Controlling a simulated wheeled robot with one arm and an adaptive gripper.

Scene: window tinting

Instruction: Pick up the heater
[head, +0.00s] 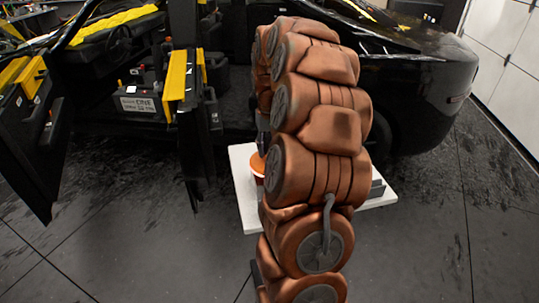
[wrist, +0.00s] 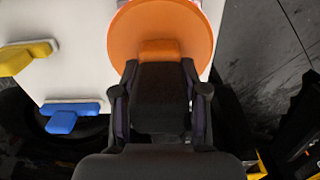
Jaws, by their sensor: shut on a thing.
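In the head view the gripper is mostly hidden behind my arm. I cannot tell whether the heater touches the table.
A white table (head: 243,200) stands under the heater. A yellow-edged tool (wrist: 25,55) and a blue-edged tool (wrist: 65,118) lie on it. A grey block (head: 378,187) is at its right. A black car (head: 420,85) with an open door (head: 35,130) stands behind; floor in front is clear.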

